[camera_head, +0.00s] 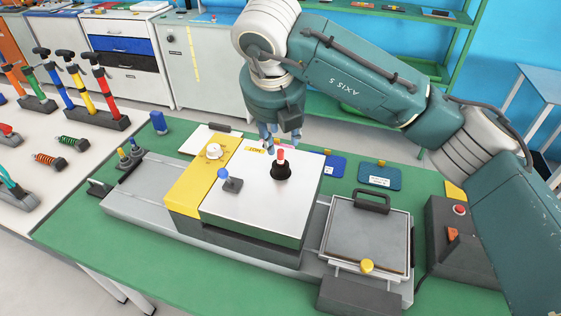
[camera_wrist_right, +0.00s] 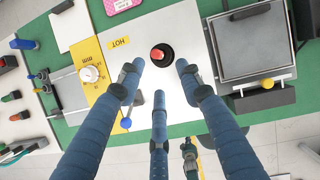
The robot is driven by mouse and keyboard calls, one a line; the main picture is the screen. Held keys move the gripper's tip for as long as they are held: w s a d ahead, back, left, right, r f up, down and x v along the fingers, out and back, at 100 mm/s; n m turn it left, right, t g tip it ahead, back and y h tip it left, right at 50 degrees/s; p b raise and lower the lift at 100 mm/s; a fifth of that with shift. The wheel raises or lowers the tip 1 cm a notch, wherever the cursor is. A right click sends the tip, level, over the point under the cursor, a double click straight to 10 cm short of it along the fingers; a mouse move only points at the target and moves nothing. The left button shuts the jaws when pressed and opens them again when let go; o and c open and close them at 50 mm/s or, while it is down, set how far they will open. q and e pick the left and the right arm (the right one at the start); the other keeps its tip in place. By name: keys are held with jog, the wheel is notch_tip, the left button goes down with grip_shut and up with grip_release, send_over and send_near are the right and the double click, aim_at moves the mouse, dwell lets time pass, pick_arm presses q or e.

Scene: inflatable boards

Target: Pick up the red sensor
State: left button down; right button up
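The red sensor (camera_head: 281,156) stands upright in a round black holder (camera_head: 280,172) on the pale metal top of the hot plate (camera_head: 255,205). In the wrist view the red sensor (camera_wrist_right: 158,54) shows from above, just past the fingertips and not between them. My right gripper (camera_head: 275,143) hangs above and slightly left of it in the head view. In the wrist view my right gripper (camera_wrist_right: 159,76) has its blue fingers spread apart with nothing between them. My left gripper is in neither view.
Green table surface is free in front.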

aim_at(280, 152)
jog(key=p+x, duration=0.1)
jog(key=x, duration=0.2)
jog(key=shift+w+f, duration=0.15)
jog(key=shift+f, duration=0.2)
jog(key=shift+w+f+p, duration=0.25)
jog(key=shift+f+p, duration=0.2)
jog(key=shift+p, duration=0.05)
jog(key=p+x, duration=0.2)
jog(key=x, duration=0.1)
jog(key=shift+w+f, duration=0.2)
jog(key=shift+w, duration=0.05)
jog(key=shift+w+f, duration=0.25)
jog(key=shift+f, duration=0.25)
grip_shut()
